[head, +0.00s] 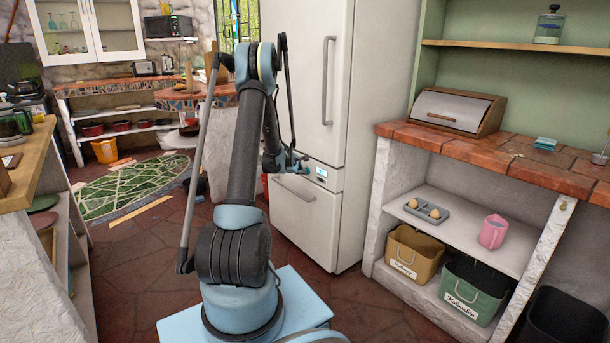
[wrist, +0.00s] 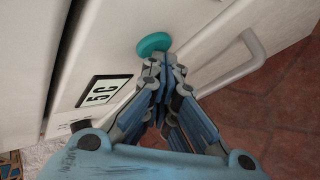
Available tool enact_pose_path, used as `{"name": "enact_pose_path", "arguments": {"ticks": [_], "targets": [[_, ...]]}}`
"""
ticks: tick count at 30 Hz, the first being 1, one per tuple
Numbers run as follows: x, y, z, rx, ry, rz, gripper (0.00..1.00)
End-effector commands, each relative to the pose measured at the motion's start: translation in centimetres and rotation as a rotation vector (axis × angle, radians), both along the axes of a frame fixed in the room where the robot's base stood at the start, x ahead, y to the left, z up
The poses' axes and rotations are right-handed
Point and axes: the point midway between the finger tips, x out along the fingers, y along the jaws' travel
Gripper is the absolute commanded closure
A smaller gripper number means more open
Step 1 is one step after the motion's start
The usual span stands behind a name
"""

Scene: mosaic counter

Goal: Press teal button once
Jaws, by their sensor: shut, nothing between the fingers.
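The teal button (wrist: 154,44) is a round disc on the white fridge front, in the wrist view. My gripper (wrist: 166,62) is shut and empty, its fingertips at the button's lower right edge in the picture. I cannot tell whether they touch it. In the head view my gripper (head: 292,163) is at the fridge (head: 308,60), near the seam between its upper and lower doors. A small display (wrist: 103,92) reading 5C sits to the lower left of the button in the wrist view.
A drawer handle (wrist: 246,62) stands out right of my fingers. The long upper door handle (head: 327,80) is above. A brick counter (head: 470,150) with a bread box (head: 458,110) and a small teal box (head: 545,143) is on the right. Open floor lies left of the fridge.

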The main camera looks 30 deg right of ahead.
Motion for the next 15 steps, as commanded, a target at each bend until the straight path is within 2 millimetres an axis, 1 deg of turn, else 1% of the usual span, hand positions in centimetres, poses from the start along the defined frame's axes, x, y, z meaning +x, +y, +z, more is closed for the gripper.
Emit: {"name": "enact_pose_path", "arguments": {"ticks": [5,15], "targets": [[0.0,0.3,0.0,0.0,0.0,0.0,1.0],[-0.1,1.7,0.0,0.0,0.001,0.001,1.0]]}}
